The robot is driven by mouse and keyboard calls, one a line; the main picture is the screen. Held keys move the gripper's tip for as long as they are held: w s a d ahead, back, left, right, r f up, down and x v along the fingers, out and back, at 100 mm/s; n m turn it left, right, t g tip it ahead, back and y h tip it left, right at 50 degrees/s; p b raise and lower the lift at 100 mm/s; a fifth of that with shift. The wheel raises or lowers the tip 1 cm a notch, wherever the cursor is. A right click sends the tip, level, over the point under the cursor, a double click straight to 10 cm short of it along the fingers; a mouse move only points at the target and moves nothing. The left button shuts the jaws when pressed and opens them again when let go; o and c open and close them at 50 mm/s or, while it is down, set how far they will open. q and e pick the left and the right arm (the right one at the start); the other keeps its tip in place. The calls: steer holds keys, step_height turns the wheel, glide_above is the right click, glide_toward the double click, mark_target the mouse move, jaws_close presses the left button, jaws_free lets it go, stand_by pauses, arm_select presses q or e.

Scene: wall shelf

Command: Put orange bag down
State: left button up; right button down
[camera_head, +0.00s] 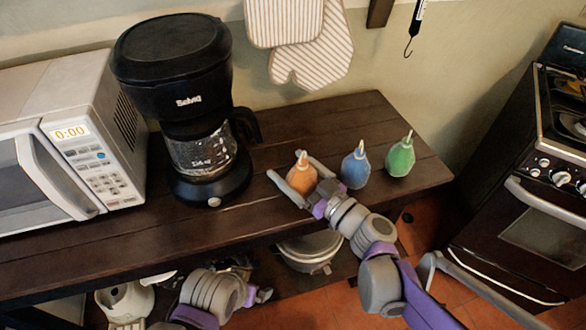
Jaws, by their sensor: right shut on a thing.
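The orange bag (301,174), a small bulb shape with a pointed tip, is upright at the dark wooden shelf top (330,122), left of a blue one and a green one. My right gripper (296,171) reaches in from the lower right and is shut on the orange bag, one finger on each side. The bag's lower part is partly hidden by the gripper, and I cannot tell whether it touches the wood. My left arm shows at the lower left, below the shelf edge; its gripper (262,295) is small and partly seen, its jaws unclear.
A blue bag (355,170) and a green bag (400,158) stand to the right. A black coffee maker (180,75) stands to the left, beside a white microwave (95,150). A lidded pot (310,250) sits below. Bare wood lies behind the bags. A stove (530,215) is at right.

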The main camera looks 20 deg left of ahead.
steer(key=shift+d, duration=0.1)
jaws_free()
steer(key=shift+f, duration=0.1)
steer(key=shift+s+r, duration=0.1)
steer(key=shift+r, duration=0.1)
steer(key=p+v, duration=0.1)
steer(key=v, duration=1.1)
steer(key=shift+f, duration=0.1)
